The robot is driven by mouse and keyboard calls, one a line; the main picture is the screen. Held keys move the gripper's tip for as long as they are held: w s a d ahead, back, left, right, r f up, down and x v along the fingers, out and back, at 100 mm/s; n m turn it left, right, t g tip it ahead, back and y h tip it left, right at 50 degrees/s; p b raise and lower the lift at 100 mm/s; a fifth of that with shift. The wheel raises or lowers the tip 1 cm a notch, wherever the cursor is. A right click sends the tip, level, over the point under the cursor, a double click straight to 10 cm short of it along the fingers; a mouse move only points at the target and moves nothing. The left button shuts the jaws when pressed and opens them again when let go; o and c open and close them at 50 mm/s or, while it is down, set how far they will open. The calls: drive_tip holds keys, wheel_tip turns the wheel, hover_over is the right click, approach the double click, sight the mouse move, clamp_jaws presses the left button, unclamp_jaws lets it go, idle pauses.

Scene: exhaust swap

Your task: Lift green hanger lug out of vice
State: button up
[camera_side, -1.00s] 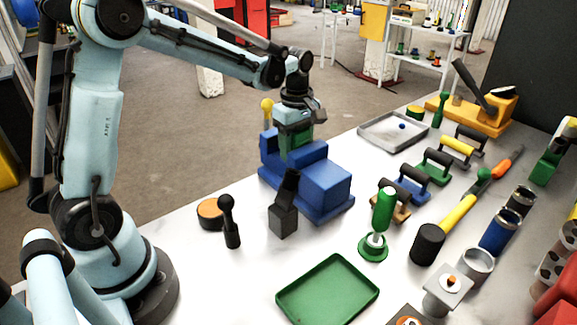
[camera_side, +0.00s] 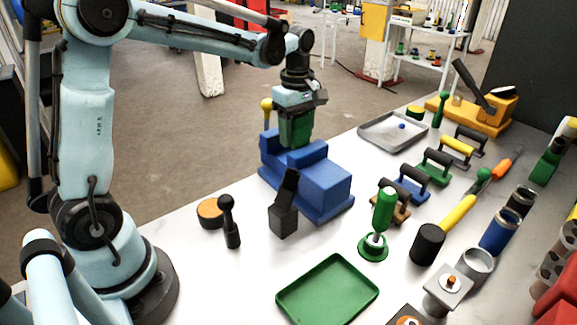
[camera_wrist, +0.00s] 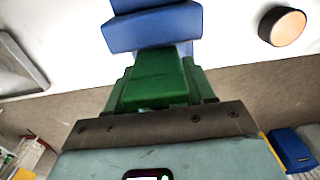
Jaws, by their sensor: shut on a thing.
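The blue vice (camera_side: 325,188) stands on the white table, below my gripper. My gripper (camera_side: 294,138) points down over the vice's back jaws, with its green fingers close above the blue blocks. In the wrist view, my gripper (camera_wrist: 157,72) is shut on the green hanger lug (camera_wrist: 158,82), a green block between the two green fingers. The blue vice also shows in the wrist view (camera_wrist: 152,28), beyond the fingertips. In the side view the lug is hard to tell from the green fingers. Whether its lower end is clear of the vice jaws cannot be told.
An orange-topped disc (camera_side: 210,212) and a black knobbed tool (camera_side: 229,222) stand to the left. A green tray (camera_side: 328,290) lies in front. Several handled blocks and a grey tray (camera_side: 375,142) are to the right.

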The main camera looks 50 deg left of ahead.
drive_tip(key=shift+r, duration=2.1)
